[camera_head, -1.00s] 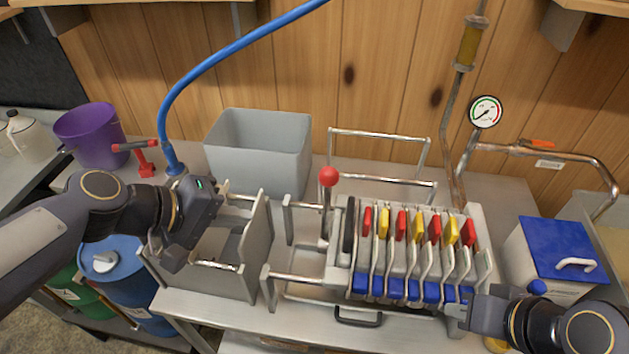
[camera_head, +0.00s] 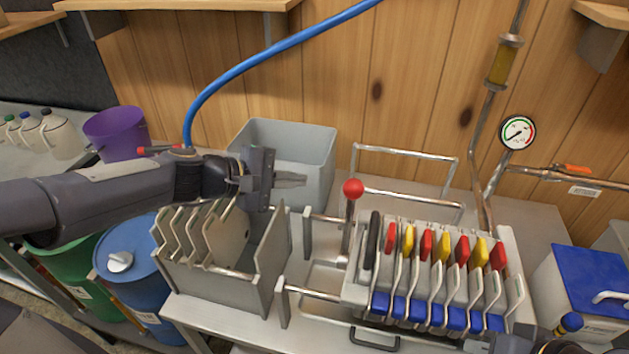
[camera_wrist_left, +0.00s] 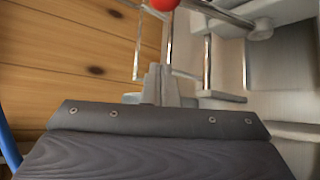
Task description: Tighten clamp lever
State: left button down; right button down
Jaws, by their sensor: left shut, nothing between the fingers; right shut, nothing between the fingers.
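The clamp lever is an upright metal rod (camera_head: 348,232) topped by a red ball knob (camera_head: 352,188), at the left end of the filter press (camera_head: 430,280). The knob also shows at the top edge of the left wrist view (camera_wrist_left: 165,4). My left gripper (camera_head: 303,180) is shut and empty, a short way left of the knob, with its fingers pointing at it. Its fingertips (camera_wrist_left: 158,80) show together in the left wrist view, apart from the knob. My right gripper (camera_head: 474,346) is shut at the bottom edge, by the press's front right, mostly cut off.
A grey plate rack (camera_head: 276,262) stands below my left gripper. A grey bin (camera_head: 310,160) stands behind that gripper. A metal bar frame (camera_head: 405,152) rises behind the lever. A blue-lidded box (camera_head: 590,275) sits right of the press.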

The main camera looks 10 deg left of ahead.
pick_arm(q)
jog(key=w+d+f+p, duration=0.1)
jog(key=d, duration=0.7)
jog(key=shift+w+d+f, duration=0.15)
jog(key=shift+w+f, duration=0.2)
jog(key=shift+f, duration=0.05)
pick_arm(e)
jog(key=shift+r, duration=0.55)
